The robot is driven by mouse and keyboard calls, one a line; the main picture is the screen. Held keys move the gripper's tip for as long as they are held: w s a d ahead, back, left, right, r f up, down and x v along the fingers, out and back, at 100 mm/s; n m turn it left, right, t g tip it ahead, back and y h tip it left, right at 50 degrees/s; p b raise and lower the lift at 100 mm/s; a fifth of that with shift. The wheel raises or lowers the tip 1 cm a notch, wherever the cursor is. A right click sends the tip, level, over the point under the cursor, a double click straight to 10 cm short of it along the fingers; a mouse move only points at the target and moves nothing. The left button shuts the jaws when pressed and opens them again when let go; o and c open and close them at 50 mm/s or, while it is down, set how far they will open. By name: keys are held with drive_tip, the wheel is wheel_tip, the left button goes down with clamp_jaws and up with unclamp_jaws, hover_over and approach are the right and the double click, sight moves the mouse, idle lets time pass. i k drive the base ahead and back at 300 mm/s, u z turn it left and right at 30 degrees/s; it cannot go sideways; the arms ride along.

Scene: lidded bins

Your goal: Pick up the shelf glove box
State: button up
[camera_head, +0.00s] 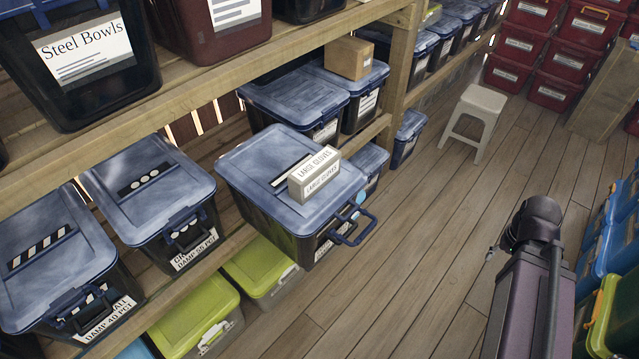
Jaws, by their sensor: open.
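The glove box (315,173) is a small white and tan carton marked "Large Gloves". It lies on the blue lid of a dark bin (275,225) that juts out from the middle shelf, with its lid shut beneath the carton. The carton sits near the lid's right side, beside a dark and white strip on the lid. Part of my arm shows at the lower right, over the floor and well apart from the carton. I cannot make out my gripper's fingers in this view.
Other blue-lidded bins (150,187) stand on the same shelf, under a wooden shelf beam (190,95). Green-lidded bins (195,315) sit below. A brown carton (348,58) rests further back. A white stool (473,115) stands on the otherwise open wooden floor (425,240).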

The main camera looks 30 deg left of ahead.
sight(308, 180)
drive_tip(key=z, duration=0.5)
drive_tip(key=k, duration=0.15)
drive_tip(key=u, duration=2.9)
drive_tip(key=i, duration=0.6)
drive_tip(key=u, duration=0.05)
